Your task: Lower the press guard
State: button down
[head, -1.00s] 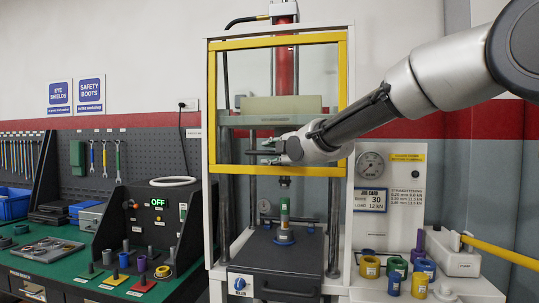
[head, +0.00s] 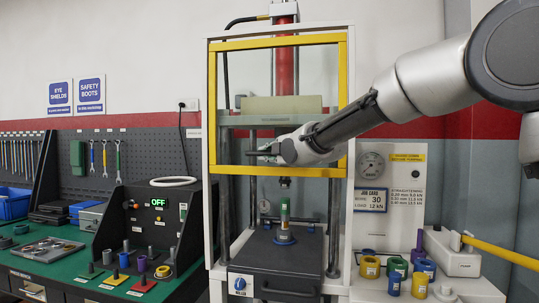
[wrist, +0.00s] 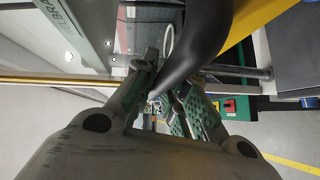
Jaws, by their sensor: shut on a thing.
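The press guard (head: 232,170) is a clear panel in a yellow frame on the front of the white press. It stands high, with its lower bar above the open work space. My gripper (head: 266,153) is in front of the guard's lower part, coming from the right. In the wrist view my gripper (wrist: 165,80) has its fingers closed around a dark curved bar (wrist: 192,45), which looks like the guard's handle. The handle's ends are hard to make out in the head view. A green part (head: 284,210) stands upright on a blue base under the ram.
A dark drawer-like block (head: 279,266) with a handle sits below the work space. Several coloured rings (head: 393,277) stand on the bench at right, near a yellow lever (head: 505,254). A control box (head: 159,210) reading OFF stands at left.

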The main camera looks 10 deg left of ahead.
notch_tip(320, 180, down, 30)
jog(key=shift+f, duration=0.15)
jog(key=shift+s+d+f, duration=0.1)
jog(key=c, duration=1.5)
grip_release()
jog(key=shift+o, duration=0.2)
jog(key=v, duration=1.1)
jog(key=shift+s+d+r, duration=0.2)
jog(key=shift+s+d, duration=0.05)
jog(key=shift+s, duration=0.05)
